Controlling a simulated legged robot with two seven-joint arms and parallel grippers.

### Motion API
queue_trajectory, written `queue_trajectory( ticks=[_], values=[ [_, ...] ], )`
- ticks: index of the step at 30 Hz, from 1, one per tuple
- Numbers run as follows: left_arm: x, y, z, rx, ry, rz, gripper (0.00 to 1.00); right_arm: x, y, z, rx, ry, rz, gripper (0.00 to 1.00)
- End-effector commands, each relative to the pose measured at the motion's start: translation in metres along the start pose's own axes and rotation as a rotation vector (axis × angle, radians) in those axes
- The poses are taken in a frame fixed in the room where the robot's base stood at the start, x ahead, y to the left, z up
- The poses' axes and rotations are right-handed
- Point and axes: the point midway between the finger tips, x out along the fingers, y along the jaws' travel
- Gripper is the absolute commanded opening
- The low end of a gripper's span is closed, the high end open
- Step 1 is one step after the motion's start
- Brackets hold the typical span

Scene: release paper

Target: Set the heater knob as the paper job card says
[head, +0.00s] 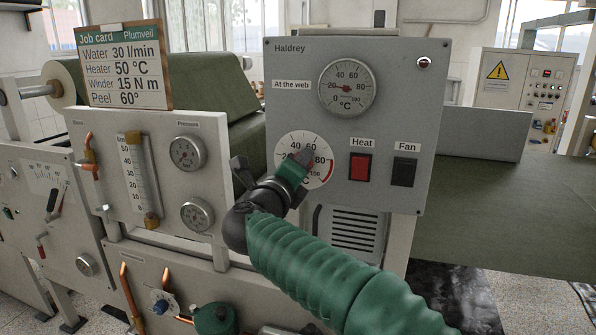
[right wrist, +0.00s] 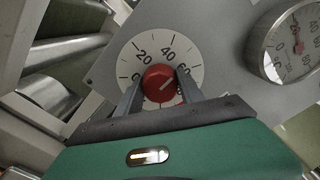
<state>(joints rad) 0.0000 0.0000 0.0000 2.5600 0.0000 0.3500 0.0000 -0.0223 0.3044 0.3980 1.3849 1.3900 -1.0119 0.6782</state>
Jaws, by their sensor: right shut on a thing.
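The job card (head: 122,68) on a clipboard reads Water 30 l/min, Heater 50 °C, Winder 15 N m, Peel 60°. The heater panel (head: 400,70) is marked Haldrey and has a white knob scale (head: 317,178) in °C. My right gripper (head: 297,162) is shut on the red heater knob (right wrist: 159,79), with one finger on each side. In the right wrist view the pale line on the knob points up and right, towards about 60; its exact setting is hard to tell. In the head view the gripper mostly hides the knob. My left gripper is not in view.
Above the knob, the "At the web" thermometer (head: 346,88) has its needle near 20. A red Heat switch (head: 360,167) and a dark Fan switch (head: 403,172) sit right of the knob. A panel with a flow tube (head: 140,178) and two pressure gauges stands left.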

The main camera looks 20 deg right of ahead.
Motion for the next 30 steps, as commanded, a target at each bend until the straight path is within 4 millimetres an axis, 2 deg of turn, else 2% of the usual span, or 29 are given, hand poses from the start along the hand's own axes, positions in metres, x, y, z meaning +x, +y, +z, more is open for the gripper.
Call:
queue_trajectory(
  ticks=[1, 11, 12, 16, 26, 30],
  values=[
    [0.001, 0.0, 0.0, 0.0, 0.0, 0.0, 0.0, 0.001, 0.007, -0.003, -0.002, 0.008, 0.01, 0.04],
    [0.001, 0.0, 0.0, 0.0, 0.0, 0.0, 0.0, 0.001, 0.008, -0.004, -0.002, 0.009, 0.011, 0.04],
    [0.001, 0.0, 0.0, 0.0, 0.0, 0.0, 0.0, 0.001, 0.008, -0.004, -0.002, 0.009, 0.012, 0.5],
    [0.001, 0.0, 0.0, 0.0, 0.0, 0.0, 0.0, 0.001, 0.006, -0.003, -0.001, 0.007, 0.009, 0.66],
    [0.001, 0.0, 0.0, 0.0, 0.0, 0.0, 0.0, -0.003, 0.003, -0.001, 0.001, 0.002, 0.004, 0.66],
    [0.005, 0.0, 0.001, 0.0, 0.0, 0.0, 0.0, -0.024, 0.003, -0.001, 0.001, -0.001, 0.004, 0.66]
  ],
)
